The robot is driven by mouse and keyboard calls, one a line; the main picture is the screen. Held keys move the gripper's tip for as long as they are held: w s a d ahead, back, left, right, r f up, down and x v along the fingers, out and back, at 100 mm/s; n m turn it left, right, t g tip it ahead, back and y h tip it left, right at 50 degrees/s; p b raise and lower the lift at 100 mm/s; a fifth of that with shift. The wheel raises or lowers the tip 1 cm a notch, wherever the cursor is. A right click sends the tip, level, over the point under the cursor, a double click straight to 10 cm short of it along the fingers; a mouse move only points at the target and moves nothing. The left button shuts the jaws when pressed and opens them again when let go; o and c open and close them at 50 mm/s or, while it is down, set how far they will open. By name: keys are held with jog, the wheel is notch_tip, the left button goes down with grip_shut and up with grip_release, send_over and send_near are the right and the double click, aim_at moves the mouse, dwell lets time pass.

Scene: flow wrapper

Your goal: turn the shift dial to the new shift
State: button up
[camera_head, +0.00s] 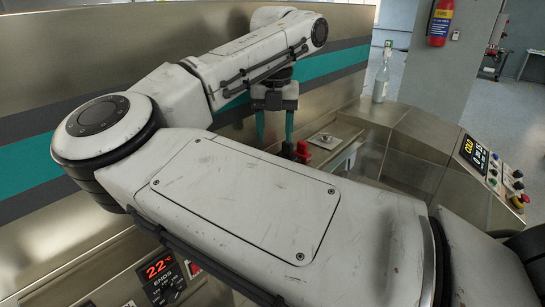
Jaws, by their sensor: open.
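My gripper (275,132) points down near the middle of the view, with its two teal fingers apart and nothing visible between them. Just right of the fingers is a small pale plate with a little raised knob (323,139) on the steel top; it may be the shift dial, but its markings are too small to read. A red fitting (303,152) stands close to the right finger, lower in the picture. Whether the finger touches it I cannot tell. My own arm hides the surface in front of and below the gripper.
A steel wall with a teal stripe (335,63) runs behind the arm. A control panel with a lit display (473,153) and several buttons is at the right. A red "22" readout (158,267) is at lower left.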

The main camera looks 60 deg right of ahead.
notch_tip(320, 180, down, 8)
jog(key=shift+f+p, duration=0.2)
jog(key=shift+p, duration=0.7)
jog(key=shift+c, duration=0.3)
grip_shut()
jog(key=shift+f+m+b, duration=0.1)
jog(key=shift+m+b, duration=0.2)
jog(key=shift+b, duration=0.2)
jog(key=shift+f+m+b, duration=0.1)
jog(key=shift+m+b, duration=0.3)
jog(key=shift+b, duration=0.5)
jog(key=shift+m+b, duration=0.7)
jog(key=shift+b, duration=0.45)
jog(key=m+b, duration=0.5)
jog(key=shift+r, duration=0.25)
